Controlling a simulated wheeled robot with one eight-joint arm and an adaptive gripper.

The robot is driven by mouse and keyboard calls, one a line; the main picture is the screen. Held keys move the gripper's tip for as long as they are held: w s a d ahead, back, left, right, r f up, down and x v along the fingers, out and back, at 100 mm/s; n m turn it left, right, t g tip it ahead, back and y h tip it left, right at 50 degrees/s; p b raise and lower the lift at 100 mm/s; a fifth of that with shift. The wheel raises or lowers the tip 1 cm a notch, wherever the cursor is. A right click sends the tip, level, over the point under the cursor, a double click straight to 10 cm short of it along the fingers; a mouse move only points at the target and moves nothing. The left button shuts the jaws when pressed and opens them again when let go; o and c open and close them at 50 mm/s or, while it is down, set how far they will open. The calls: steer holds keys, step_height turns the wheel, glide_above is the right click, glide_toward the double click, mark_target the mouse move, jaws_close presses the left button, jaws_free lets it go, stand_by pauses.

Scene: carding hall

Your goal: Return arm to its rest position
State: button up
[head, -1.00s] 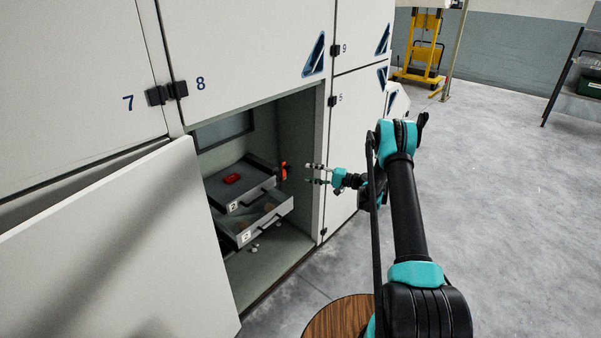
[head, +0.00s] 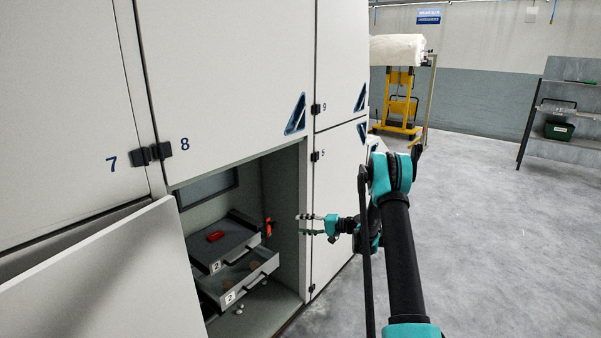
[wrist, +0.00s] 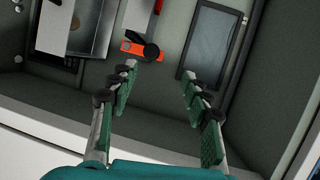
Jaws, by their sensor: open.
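My gripper (head: 306,224) is open and empty in the head view, at the right side of the open cabinet bay. Its two fingers point left toward the bay. In the wrist view, my gripper (wrist: 160,85) shows its two fingers spread apart with nothing between them. My arm reaches from the lower right of the head view and bends back toward the cabinet.
The bay holds two pulled-out drawers (head: 256,281), a red object (head: 215,236) and an orange-red part (head: 268,227). The open door (head: 110,285) stands at left. A yellow lift (head: 399,105) and shelf (head: 560,110) stand behind. The right floor is clear.

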steer(key=s+d+r+n+h, duration=0.15)
steer(key=s+r+h, duration=0.3)
steer(key=s, duration=0.55)
steer(key=s+d+r+h, duration=0.35)
steer(key=s+r, duration=0.25)
steer(key=s, duration=0.4)
steer(key=s+d+f+h, duration=0.1)
steer(key=s+d+h, duration=0.2)
steer(key=s, duration=1)
steer(key=s+d+f+n+h, duration=0.1)
steer(key=s+d+h, duration=0.3)
steer(key=s+d, duration=0.5)
steer(key=s+f, duration=0.1)
steer(key=s, duration=0.3)
steer(key=shift+s+d+f+h, duration=0.15)
steer(key=shift+d+f+h, duration=0.05)
steer(key=shift+h, duration=0.1)
steer(key=shift+n, duration=0.25)
